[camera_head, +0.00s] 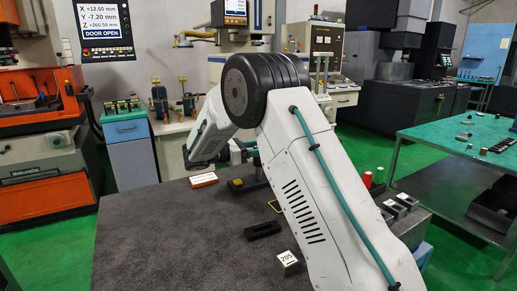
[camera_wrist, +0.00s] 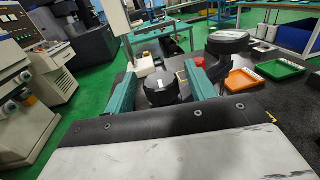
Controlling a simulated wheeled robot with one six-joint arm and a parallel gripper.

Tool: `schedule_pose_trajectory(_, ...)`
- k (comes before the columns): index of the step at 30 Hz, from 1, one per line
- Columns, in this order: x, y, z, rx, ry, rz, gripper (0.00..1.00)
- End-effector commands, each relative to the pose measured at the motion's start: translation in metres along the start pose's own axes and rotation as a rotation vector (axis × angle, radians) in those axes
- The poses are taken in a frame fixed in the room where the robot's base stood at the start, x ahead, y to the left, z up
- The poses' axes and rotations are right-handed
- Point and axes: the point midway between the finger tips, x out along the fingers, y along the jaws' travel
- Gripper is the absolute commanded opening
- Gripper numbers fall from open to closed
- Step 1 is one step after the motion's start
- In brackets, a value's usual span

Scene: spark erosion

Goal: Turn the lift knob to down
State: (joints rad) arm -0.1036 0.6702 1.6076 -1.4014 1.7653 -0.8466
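A dark round knob-like part (camera_wrist: 162,92) with a pale mark on top shows between the fingers in the wrist view. I cannot read a label on it, so I cannot tell for sure that it is the lift knob. My gripper (camera_wrist: 161,72) has its two teal fingers spread wide, one on each side of this part. Gaps show between the fingers and the part, and nothing is clamped. In the head view my white arm hides most of the gripper and the part below it.
The dark bench (camera_head: 150,235) carries an orange-and-white block (camera_head: 203,180), a black block (camera_head: 263,230) and a cube marked 205 (camera_head: 288,259). The wrist view shows an orange tray (camera_wrist: 244,79) and a green tray (camera_wrist: 281,69) to the right. A screen (camera_head: 104,27) reads DOOR OPEN.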

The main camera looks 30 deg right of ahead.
Motion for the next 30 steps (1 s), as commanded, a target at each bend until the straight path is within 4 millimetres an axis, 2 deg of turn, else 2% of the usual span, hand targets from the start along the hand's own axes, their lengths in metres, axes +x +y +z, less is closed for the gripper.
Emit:
schedule_pose_trajectory(7,-0.007,0.000,0.000,0.000,0.000,0.001,0.55)
schedule_pose_trajectory(15,-0.052,0.000,-0.001,-0.001,0.000,0.003,0.55)
schedule_pose_trajectory(21,-0.075,0.000,-0.001,0.000,0.000,0.001,0.55)
schedule_pose_trajectory(30,-0.079,0.000,0.000,0.000,0.000,0.000,0.55)
